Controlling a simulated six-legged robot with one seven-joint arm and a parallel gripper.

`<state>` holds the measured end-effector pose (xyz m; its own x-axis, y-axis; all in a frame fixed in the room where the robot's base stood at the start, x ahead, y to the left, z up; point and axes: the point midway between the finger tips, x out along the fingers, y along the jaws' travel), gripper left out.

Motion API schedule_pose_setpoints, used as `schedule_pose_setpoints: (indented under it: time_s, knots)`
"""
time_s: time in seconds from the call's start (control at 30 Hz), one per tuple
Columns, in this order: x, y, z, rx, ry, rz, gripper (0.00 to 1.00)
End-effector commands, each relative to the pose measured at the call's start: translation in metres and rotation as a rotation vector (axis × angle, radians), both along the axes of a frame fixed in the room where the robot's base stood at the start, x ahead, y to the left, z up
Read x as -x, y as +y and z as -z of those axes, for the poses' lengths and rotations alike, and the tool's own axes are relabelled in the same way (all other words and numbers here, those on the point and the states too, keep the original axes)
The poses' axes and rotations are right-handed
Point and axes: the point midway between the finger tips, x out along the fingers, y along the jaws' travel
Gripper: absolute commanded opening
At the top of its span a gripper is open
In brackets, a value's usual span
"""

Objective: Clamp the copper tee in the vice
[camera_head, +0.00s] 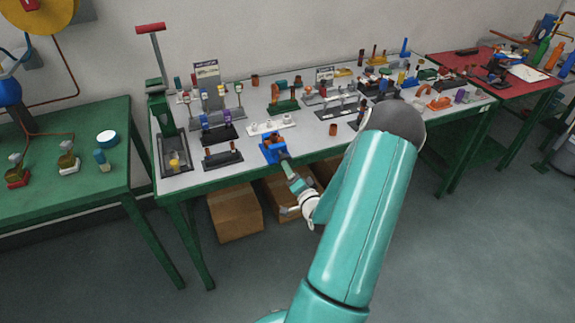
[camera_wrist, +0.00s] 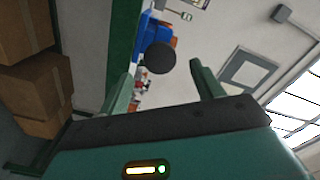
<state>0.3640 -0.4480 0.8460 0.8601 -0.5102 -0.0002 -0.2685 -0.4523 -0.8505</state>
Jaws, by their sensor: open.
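A blue vice (camera_head: 268,153) stands at the front edge of the long grey-topped workbench. A small copper-brown piece (camera_head: 272,139) shows at its top; it looks like the copper tee, but it is too small to tell whether it is gripped. My gripper (camera_head: 287,164) is just in front of the vice, at the bench edge. In the wrist view my gripper (camera_wrist: 163,84) is open with nothing between its fingers. A dark round knob (camera_wrist: 160,58) lies ahead of the gap, with blue vice parts (camera_wrist: 161,32) behind it.
The workbench (camera_head: 205,181) carries several racks, fittings and tools behind and beside the vice. A copper cylinder (camera_head: 333,130) stands to its right. Cardboard boxes (camera_head: 235,215) sit under the bench. A green press (camera_head: 158,100) stands at the left end. The floor in front is clear.

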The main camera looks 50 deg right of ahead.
Motion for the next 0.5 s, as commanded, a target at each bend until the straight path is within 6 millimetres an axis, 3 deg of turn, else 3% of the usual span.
schedule_pose_setpoints:
  time_s: [0.2,0.5]
  knots:
    - [0.041,0.024,0.000,-0.003,0.001,0.003,0.66]
    - [0.063,0.037,0.000,-0.001,-0.001,0.000,0.66]
